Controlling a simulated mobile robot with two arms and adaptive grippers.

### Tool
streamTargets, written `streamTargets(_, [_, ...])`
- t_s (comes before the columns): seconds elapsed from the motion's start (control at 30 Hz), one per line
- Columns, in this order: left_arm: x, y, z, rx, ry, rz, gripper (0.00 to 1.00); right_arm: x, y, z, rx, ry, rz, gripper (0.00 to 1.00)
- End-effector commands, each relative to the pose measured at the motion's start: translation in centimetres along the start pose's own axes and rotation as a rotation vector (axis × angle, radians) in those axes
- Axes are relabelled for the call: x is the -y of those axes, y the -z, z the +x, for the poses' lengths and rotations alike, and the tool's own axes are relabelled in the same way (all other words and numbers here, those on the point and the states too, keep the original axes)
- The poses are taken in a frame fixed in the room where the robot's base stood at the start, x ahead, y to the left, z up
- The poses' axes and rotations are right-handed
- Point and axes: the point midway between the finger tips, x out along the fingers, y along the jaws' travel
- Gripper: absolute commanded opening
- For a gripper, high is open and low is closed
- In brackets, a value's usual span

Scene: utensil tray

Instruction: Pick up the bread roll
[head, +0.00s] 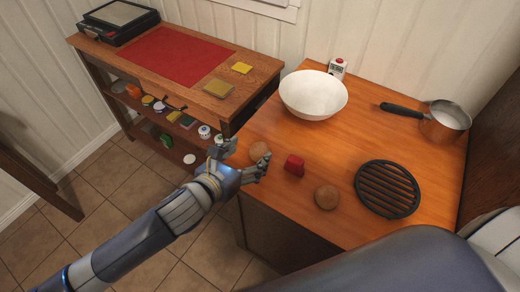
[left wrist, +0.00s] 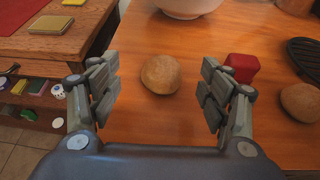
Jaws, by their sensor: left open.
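A round tan-brown bread roll (head: 260,151) lies on the orange wooden counter near its left edge. In the left wrist view the roll (left wrist: 160,74) lies ahead, between the lines of the two fingers, with clear space on both sides. My left gripper (head: 245,157) is open and empty, just short of the roll and not visibly touching it. A second round brown thing, like another roll (head: 327,197), lies farther right on the counter; it also shows at the right edge of the left wrist view (left wrist: 301,102). My right gripper is not in view.
A red block (head: 294,166) sits close to the right of the roll. A white bowl (head: 313,95), a timer (head: 337,68), a pot (head: 445,121) and a black grill trivet (head: 387,189) stand on the counter (head: 395,140). A wooden cart (head: 262,72) adjoins at left.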

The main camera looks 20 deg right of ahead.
Motion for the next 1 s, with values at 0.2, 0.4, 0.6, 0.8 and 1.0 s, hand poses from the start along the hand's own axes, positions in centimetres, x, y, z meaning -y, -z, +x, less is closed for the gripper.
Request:
streamTargets(0.2, [0.5,0.7,2.4,-0.003,0.000,-0.005,0.71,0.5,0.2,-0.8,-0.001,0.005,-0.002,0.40])
streamTargets(0.4, [0.5,0.9,4.5,-0.001,0.000,-0.001,0.71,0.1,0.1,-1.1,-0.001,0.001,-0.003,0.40])
streamTargets(0.6, [0.5,0.9,5.0,-0.001,0.000,-0.001,0.71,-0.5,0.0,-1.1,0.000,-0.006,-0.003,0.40])
streamTargets(0.8, [0.5,0.9,5.0,-0.001,0.000,-0.001,0.58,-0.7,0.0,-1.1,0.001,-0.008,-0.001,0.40])
streamTargets(1.0, [0.5,0.9,4.9,-0.001,0.000,-0.001,0.37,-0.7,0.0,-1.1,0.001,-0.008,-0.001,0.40])
